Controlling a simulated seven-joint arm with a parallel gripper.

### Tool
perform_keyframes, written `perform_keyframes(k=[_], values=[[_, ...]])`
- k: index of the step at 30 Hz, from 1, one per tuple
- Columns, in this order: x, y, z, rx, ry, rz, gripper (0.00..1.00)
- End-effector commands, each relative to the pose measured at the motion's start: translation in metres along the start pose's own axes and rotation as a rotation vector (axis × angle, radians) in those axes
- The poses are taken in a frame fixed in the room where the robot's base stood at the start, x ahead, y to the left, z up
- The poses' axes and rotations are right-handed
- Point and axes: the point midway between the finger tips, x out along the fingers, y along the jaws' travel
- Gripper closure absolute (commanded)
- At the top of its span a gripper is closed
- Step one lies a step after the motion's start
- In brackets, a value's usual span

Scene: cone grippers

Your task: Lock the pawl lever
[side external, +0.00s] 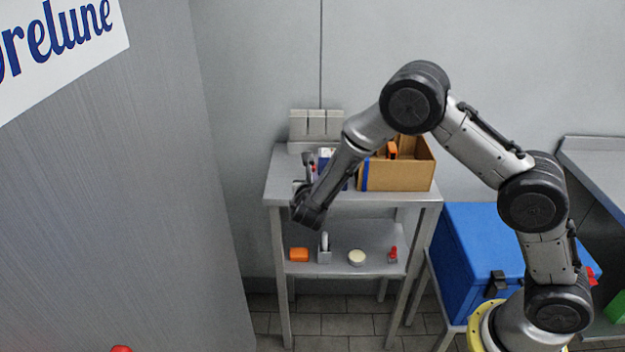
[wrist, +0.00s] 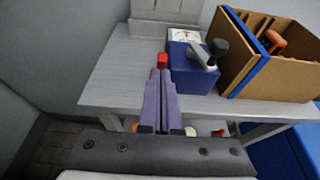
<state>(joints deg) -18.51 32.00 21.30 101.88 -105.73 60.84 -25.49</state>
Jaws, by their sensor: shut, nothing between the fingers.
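A blue box (wrist: 190,72) with a white marked plate (wrist: 184,36) stands on the bench top, partly hidden behind my arm in the side view (side external: 325,158). A grey lever (wrist: 201,54) with a black knob (wrist: 218,46) sits at its top right in the wrist view; I take this as the pawl lever. Its exact angle is hard to tell. In the wrist view the tips appear just left of the box, apart from the lever. Their height above the bench is unclear.
An open cardboard box (side external: 400,172) with an orange-handled item stands right of the blue box. A grey block (side external: 315,124) stands at the back. The shelf below holds several small objects. A tall grey panel (side external: 120,200) is left; a blue bin (side external: 470,245) is right.

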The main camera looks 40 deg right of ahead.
Motion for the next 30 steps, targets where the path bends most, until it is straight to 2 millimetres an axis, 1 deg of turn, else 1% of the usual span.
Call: perform_keyframes(k=[20, 30], values=[[0.003, 0.000, 0.009, 0.004, 0.096, 0.000, 1.00], [0.008, 0.000, 0.020, 0.009, 0.236, 0.000, 1.00]])
